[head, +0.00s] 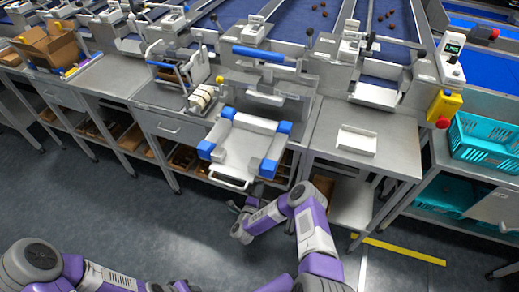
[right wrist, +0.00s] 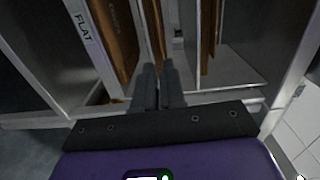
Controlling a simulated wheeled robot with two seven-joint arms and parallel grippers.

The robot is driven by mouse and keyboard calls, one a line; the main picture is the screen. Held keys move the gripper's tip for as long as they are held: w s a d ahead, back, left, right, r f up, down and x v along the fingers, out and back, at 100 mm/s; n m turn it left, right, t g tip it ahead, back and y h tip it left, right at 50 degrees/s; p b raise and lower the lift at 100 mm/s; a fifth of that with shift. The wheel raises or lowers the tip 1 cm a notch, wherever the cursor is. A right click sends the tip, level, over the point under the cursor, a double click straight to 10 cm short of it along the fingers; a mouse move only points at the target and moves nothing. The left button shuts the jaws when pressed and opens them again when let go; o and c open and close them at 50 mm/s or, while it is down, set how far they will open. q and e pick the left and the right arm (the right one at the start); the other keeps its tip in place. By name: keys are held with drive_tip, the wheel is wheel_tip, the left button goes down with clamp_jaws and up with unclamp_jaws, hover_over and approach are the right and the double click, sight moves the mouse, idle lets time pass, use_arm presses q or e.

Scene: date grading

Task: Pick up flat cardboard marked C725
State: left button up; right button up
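Flat cardboard sheets stand upright in the shelf under the bench. In the right wrist view, a broad brown sheet (right wrist: 113,38) with small unreadable print is left of my fingers, behind a divider labelled FLAT (right wrist: 83,30). A narrow brown sheet (right wrist: 154,28) runs down to my right gripper's fingertips (right wrist: 158,68). The fingers are close together there; whether they grip it is unclear. No C725 mark is readable. In the head view my right gripper (head: 242,203) is low before the bench, by the shelf opening. My left gripper is out of view.
Another brown sheet (right wrist: 208,35) stands to the right in the shelf. A white tray with blue corners (head: 240,148) juts out above my right gripper. A teal crate (head: 485,140) is at right, an open cardboard box (head: 48,45) at far left. The floor in front is clear.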

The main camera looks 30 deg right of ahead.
drive_tip(key=w+d+h+b, duration=0.1)
drive_tip(key=w+d+b, duration=0.1)
drive_tip(key=w+d, duration=0.2)
drive_tip(key=shift+w+d+m+b, duration=0.3)
drive_tip(key=shift+d+m, duration=0.1)
drive_tip(key=shift+d, duration=0.8)
clamp_jaws()
drive_tip(key=shift+r, duration=0.1)
